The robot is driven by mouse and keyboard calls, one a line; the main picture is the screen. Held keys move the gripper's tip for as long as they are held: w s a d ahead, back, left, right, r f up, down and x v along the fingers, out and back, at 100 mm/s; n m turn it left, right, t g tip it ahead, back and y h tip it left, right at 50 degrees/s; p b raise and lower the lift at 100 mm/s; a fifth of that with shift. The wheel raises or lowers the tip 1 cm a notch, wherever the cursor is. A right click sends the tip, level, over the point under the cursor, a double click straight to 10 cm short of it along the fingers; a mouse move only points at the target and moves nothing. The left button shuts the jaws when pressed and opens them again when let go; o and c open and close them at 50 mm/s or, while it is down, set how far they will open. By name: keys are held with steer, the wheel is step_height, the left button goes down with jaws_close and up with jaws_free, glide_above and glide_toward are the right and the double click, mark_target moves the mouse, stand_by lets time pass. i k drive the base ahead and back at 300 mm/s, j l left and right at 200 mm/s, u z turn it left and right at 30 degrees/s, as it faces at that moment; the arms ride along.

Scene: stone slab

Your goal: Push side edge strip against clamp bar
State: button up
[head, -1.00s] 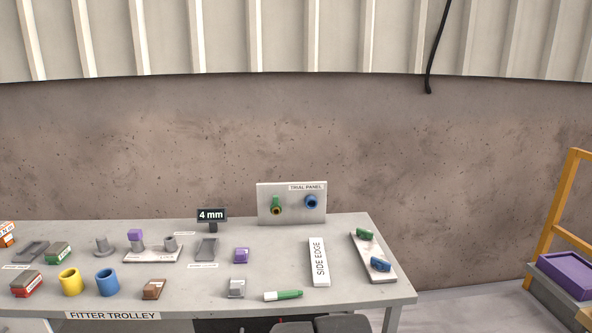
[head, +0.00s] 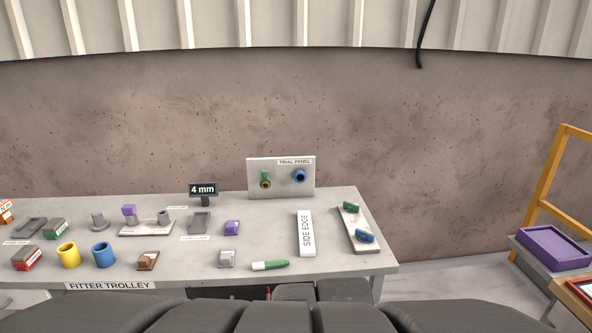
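A white strip labelled SIDE EDGE (head: 305,233) lies flat on the right part of the grey trolley table, its long side running front to back. To its right, a pale plate (head: 352,220) lies at a slight slant and carries a green piece (head: 351,207) and a blue piece (head: 365,236). This may be the clamp bar, but no label on it shows. A clear gap of table lies between the strip and the plate. My gripper is not in view.
The FITTER TROLLEY table (head: 190,272) also holds a green and white marker (head: 270,265) left of the strip, a grey block (head: 227,259), and a purple block (head: 232,228). The trial panel (head: 281,178) stands behind. A purple tray (head: 555,246) sits off to the right.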

mark_target(307, 247)
steer(key=i+j+u, duration=0.1)
steer(key=i+j, duration=0.15)
steer(key=i, duration=0.15)
steer(key=i+j+u, duration=0.1)
steer(key=i, duration=0.25)
steer(key=i+j, duration=0.25)
steer(key=i, duration=0.15)
steer(key=j+u, duration=0.05)
